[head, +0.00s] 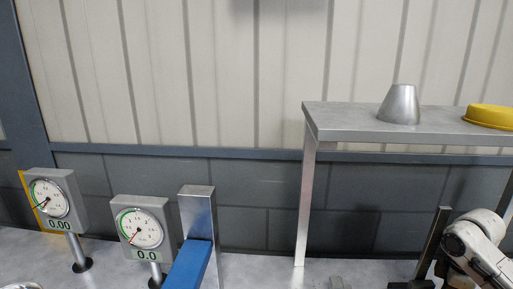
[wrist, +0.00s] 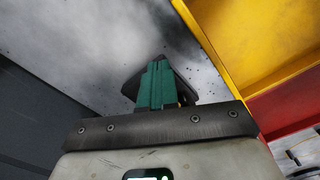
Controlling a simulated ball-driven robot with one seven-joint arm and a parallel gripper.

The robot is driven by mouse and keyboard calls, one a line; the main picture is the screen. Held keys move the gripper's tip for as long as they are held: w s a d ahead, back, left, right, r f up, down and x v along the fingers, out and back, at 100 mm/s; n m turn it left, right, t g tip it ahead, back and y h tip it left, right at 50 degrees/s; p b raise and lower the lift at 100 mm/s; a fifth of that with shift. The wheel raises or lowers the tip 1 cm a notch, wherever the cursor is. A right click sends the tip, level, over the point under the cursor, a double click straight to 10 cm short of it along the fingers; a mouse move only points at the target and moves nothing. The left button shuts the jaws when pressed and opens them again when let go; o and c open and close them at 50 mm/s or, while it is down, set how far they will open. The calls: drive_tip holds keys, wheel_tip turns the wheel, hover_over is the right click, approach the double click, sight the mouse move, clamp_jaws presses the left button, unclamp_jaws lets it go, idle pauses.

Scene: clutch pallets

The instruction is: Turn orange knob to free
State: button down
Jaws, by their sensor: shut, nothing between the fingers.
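No orange knob can be made out in either view. My gripper (wrist: 158,85) shows in the wrist view as green fingers close together, shut and empty, over a grey speckled surface (wrist: 110,45). In the head view part of my arm shows at the lower right edge, but the gripper's fingertips cannot be made out there.
The head view shows a gauge reading 0.00 (head: 50,197), a gauge reading 0.0 (head: 142,228), a metal post (head: 197,215) with a blue bar (head: 190,265), and a shelf (head: 350,122) holding a metal cone (head: 400,104) and yellow dish (head: 492,116).

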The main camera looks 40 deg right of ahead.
drive_tip(key=shift+w, duration=0.25)
idle(0.5)
drive_tip(key=shift+d+p, duration=0.25)
drive_tip(key=shift+p, duration=0.05)
drive_tip(key=shift+w+d+p, duration=0.25)
drive_tip(key=shift+d+p, duration=0.1)
drive_tip(key=shift+d, duration=0.15)
drive_tip(key=shift+w+d, duration=0.1)
drive_tip(key=shift+w, duration=0.05)
drive_tip(key=shift+s+d+r+p, duration=0.2)
drive_tip(key=shift+s+d+p, duration=0.1)
idle(0.5)
drive_tip(key=r+p, duration=0.1)
drive_tip(key=r, duration=0.1)
drive_tip(key=r+p, duration=0.1)
drive_tip(key=p, duration=0.1)
drive_tip(key=r+p, duration=0.2)
drive_tip(key=shift+d+r, duration=0.25)
drive_tip(key=shift+r, duration=0.1)
drive_tip(key=shift+s, duration=0.1)
